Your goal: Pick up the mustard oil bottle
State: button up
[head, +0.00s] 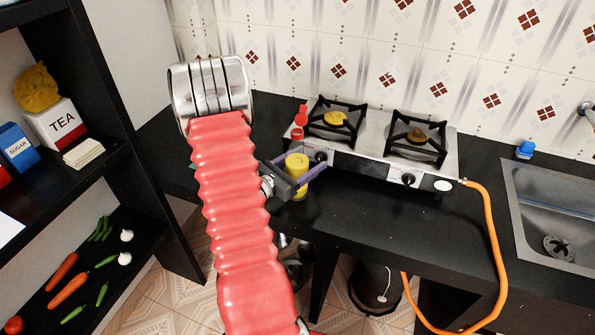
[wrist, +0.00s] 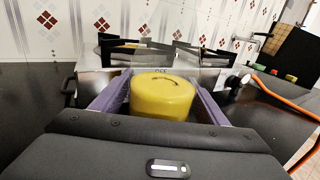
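A yellow cylinder with a rounded top and a small handle-like mark (wrist: 163,97) stands upright on the black counter; I take it to be the mustard oil bottle. It also shows in the head view (head: 297,164), in front of the stove's left end. The two purple fingers of my gripper (head: 310,170) reach around it, one on each side. In the wrist view the fingers lie close along both sides of the bottle. I cannot tell whether they press on it. Its lower part is hidden by the gripper body.
The two-burner stove (head: 372,166) stands just behind the bottle, with a small red bottle (head: 300,122) at its left. An orange hose (head: 490,235) runs from its right end. A sink (head: 552,200) is far right; a black shelf (head: 95,165) with food stands left.

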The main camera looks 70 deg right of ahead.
jog(key=c, duration=1.3)
jog(key=shift+r, duration=0.2)
notch_tip(320, 180, up, 10)
jog(key=shift+f, duration=0.15)
dwell(0.5)
